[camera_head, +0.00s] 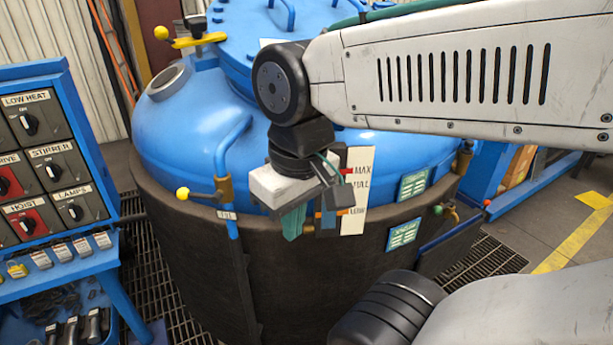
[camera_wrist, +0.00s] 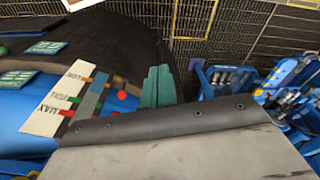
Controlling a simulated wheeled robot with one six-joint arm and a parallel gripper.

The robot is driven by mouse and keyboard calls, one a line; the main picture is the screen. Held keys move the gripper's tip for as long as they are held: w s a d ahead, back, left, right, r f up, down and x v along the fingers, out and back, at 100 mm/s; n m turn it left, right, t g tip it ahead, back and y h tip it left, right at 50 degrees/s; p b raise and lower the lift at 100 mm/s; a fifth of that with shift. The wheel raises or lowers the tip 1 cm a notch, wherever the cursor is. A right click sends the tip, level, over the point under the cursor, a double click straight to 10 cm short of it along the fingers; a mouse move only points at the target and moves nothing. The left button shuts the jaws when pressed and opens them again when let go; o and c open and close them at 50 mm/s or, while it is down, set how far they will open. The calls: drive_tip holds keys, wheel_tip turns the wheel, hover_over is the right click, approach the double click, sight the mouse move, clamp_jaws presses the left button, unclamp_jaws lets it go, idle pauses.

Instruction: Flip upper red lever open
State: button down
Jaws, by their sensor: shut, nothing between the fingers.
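A white gauge plate (camera_head: 355,190) on the blue furnace vessel carries the marks MAX, FULL and LOW. The upper red lever (camera_head: 347,172) shows as a small red piece beside MAX; my gripper hides most of it. In the wrist view the plate (camera_wrist: 48,108) lies left of the fingers, with a red piece (camera_wrist: 66,112) at MAX and small red knobs (camera_wrist: 122,94) nearer the fingers. Which knob belongs to which lever I cannot tell. My gripper (camera_head: 293,222) has teal fingers pointing down, left of the plate. In the wrist view the fingers (camera_wrist: 158,86) are together and empty.
A control panel (camera_head: 40,150) with switches stands at the left. A blue pipe with a yellow-knobbed valve (camera_head: 183,193) rises left of my gripper. Green signs (camera_head: 404,234) are on the vessel at the right. Grating floor surrounds the vessel.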

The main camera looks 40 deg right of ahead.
idle(0.3)
drive_tip(key=w+d+f+g+h, duration=0.1)
drive_tip(key=w+f+h, duration=0.1)
drive_tip(key=w+h, duration=0.3)
drive_tip(key=w+d+f+n+g+h, duration=0.1)
drive_tip(key=w+d+f+h, duration=0.1)
drive_tip(key=w+h, duration=0.3)
drive_tip(key=w+d+f+g+h, duration=0.2)
drive_tip(key=w+h, duration=0.3)
drive_tip(key=w, duration=0.6)
drive_tip(key=shift+d+f+n+h, duration=0.15)
drive_tip(key=shift+f+n+h, duration=0.2)
drive_tip(key=shift+f, duration=0.4)
drive_tip(key=x, duration=1)
drive_tip(key=shift+s+a, duration=0.1)
drive_tip(key=shift+a, duration=0.1)
